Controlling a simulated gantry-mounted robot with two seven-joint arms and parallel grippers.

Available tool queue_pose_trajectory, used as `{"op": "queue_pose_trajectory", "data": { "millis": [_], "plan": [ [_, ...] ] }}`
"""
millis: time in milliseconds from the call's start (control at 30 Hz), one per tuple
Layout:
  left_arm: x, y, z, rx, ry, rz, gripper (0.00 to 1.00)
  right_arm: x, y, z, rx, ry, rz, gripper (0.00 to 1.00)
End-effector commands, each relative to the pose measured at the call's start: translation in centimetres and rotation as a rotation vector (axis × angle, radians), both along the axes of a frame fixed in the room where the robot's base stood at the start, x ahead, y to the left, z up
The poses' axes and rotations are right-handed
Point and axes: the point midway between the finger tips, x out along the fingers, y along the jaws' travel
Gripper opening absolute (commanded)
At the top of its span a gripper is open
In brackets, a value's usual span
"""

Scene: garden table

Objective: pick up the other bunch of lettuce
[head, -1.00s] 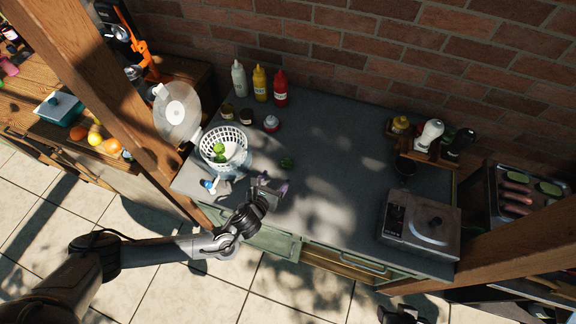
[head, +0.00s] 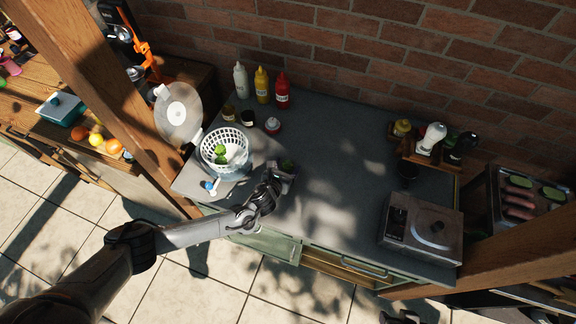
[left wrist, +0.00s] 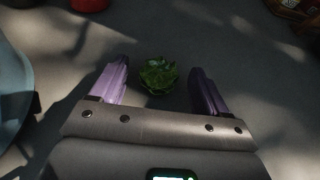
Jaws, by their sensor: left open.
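A small bunch of green lettuce (left wrist: 158,75) lies on the grey counter. In the left wrist view it sits between the purple fingertips of my left gripper (left wrist: 160,88), which is open; no finger visibly grips it. In the head view the lettuce (head: 287,163) shows just beyond my left gripper (head: 282,173), partly hidden by it. Another bunch of lettuce (head: 220,154) is inside the white basket (head: 206,143) of the salad spinner at the left of the counter. My right gripper is not clearly in view.
The spinner's clear lid (head: 178,114) stands raised behind the basket. White, yellow and red bottles (head: 282,91) and small jars stand along the back. A grey appliance (head: 422,228) is at the right. The middle of the counter (head: 335,185) is clear.

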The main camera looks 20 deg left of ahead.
Motion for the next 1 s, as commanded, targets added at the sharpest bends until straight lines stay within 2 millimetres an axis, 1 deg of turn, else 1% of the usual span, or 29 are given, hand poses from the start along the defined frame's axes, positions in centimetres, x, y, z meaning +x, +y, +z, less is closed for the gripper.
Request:
{"op": "queue_pose_trajectory", "data": {
  "millis": [267,300,367,600,667,1000],
  "plan": [
    [0.22,0.02,-0.09,0.000,0.000,0.000,0.76,0.01,0.14,-0.02,0.007,0.000,-0.004,0.43],
    [0.21,0.02,-0.09,0.000,0.000,0.001,0.72,0.02,0.17,-0.02,0.007,0.000,-0.005,0.43],
    [0.21,0.02,-0.10,0.000,0.000,0.001,0.63,0.01,0.20,-0.02,0.008,0.000,-0.006,0.43],
    [0.20,0.03,-0.10,0.000,0.001,0.001,0.27,0.02,0.27,-0.02,0.011,0.001,-0.007,0.43],
    [0.19,0.03,-0.10,0.000,0.001,0.001,0.17,0.01,0.27,-0.02,0.011,0.001,-0.007,0.43],
    [0.19,0.04,0.02,0.000,0.000,0.001,0.17,0.01,0.18,-0.03,0.007,0.001,-0.004,0.43]
  ]
}}
